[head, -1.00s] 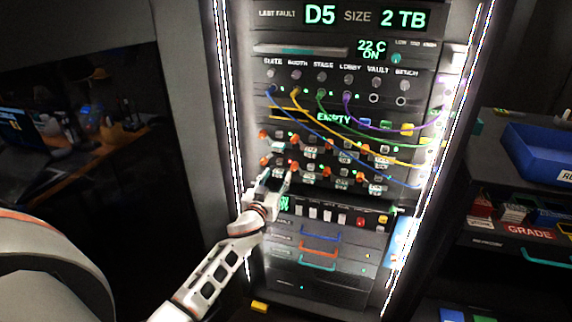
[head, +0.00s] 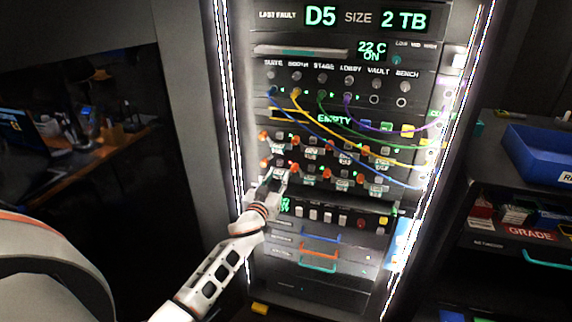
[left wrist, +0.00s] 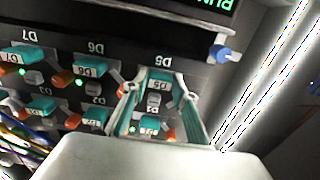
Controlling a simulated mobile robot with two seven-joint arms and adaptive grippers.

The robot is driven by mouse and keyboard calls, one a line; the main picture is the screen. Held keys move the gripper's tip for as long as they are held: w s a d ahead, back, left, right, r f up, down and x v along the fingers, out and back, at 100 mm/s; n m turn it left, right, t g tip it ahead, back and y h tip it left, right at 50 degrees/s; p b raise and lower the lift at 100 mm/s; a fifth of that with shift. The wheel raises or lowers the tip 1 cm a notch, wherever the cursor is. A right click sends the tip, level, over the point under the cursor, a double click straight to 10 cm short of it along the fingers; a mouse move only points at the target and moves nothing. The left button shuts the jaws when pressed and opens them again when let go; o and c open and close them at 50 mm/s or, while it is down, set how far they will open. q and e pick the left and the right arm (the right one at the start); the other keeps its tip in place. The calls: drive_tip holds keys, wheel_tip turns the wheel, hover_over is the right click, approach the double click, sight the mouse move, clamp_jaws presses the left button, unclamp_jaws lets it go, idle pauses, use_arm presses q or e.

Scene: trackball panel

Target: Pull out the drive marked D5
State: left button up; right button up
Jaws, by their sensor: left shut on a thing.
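The drive marked D5 (left wrist: 158,84) is at the left end of the lower drive row in the rack. Its label appears upside down in the left wrist view. My left gripper (head: 274,173) is at this drive in the head view and hides most of it. In the left wrist view my left gripper (left wrist: 162,90) has one finger on each side of D5 and is shut on it. D5 looks seated in its bay. The top display (head: 320,16) reads D5 and 2 TB. My right gripper is not in view.
Drive D6 (left wrist: 90,68) is beside D5, and D7 (left wrist: 28,58) is beyond it. Orange levers stick out near the drives. A lit side strip (head: 232,110) edges the rack.

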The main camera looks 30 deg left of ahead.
use_arm(q)
drive_tip(key=shift+s, duration=0.15)
drive_tip(key=p+v, duration=0.2)
drive_tip(key=v, duration=0.5)
drive_tip(key=shift+s, duration=0.4)
idle(0.8)
drive_tip(key=shift+d, duration=0.15)
drive_tip(key=p+v, duration=0.1)
drive_tip(key=v, duration=0.6)
drive_tip(key=shift+s, duration=0.4)
idle(0.9)
drive_tip(key=shift+s, duration=0.1)
